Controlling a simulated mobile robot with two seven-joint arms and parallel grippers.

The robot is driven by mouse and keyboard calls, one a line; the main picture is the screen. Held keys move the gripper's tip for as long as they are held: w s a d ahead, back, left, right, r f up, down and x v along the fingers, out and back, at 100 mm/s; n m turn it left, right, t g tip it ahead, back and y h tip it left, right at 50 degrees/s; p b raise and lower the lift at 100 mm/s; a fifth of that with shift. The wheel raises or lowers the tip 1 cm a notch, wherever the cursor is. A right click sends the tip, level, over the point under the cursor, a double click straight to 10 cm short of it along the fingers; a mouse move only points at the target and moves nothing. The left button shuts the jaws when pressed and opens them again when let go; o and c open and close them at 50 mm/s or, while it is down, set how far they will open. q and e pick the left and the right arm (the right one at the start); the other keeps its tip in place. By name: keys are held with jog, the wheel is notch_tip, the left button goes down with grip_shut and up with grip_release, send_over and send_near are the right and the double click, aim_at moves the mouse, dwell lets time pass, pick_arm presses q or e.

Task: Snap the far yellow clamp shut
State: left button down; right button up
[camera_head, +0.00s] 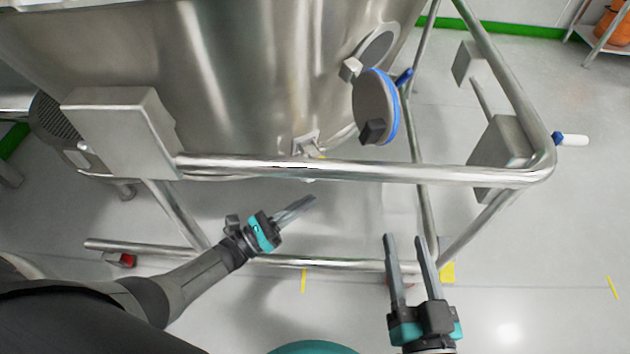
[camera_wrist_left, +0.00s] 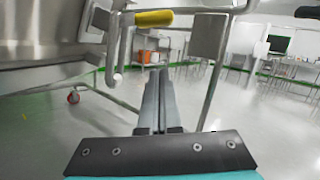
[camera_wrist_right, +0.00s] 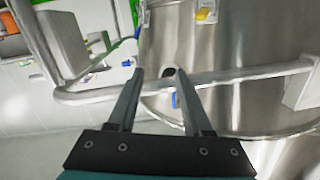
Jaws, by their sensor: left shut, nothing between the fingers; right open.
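My left gripper (camera_head: 308,201) is shut and empty, below the front rail of the steel frame. It also shows in the left wrist view (camera_wrist_left: 158,72). A yellow clamp handle (camera_wrist_left: 154,18) lies near the top of that view, above and apart from the fingertips. My right gripper (camera_head: 403,238) is open and empty, right of the left one; its fingers also show in the right wrist view (camera_wrist_right: 159,73). A small yellow clamp part (camera_wrist_right: 203,14) sits on the steel vessel in that view. I cannot tell which clamp is the far one.
The steel vessel (camera_head: 235,70) fills the upper left. The frame's front rail (camera_head: 350,170) crosses above both grippers. A round port lid with a blue rim (camera_head: 374,108) hangs open. A grey box (camera_head: 500,150) stands at right. The floor at far right is clear.

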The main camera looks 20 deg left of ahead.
pick_arm(q)
jog(key=shift+w+d+r+p, duration=0.15)
jog(key=shift+w+d+r, duration=0.1)
jog(key=shift+w+r, duration=0.4)
jog(key=shift+w+d+r+p, duration=0.25)
jog(key=shift+w+r, duration=0.15)
jog(key=shift+r, duration=0.5)
jog(key=shift+w+d+r+p, duration=0.1)
jog(key=shift+w+d+r, duration=0.15)
jog(key=shift+w+r, duration=0.4)
pick_arm(e)
jog(key=shift+w+d+f+g+h, duration=0.35)
jog(key=shift+w+f+g, duration=0.15)
jog(key=shift+g, duration=0.3)
pick_arm(q)
jog(key=shift+s+r, duration=0.15)
pick_arm(e)
jog(key=shift+f, duration=0.1)
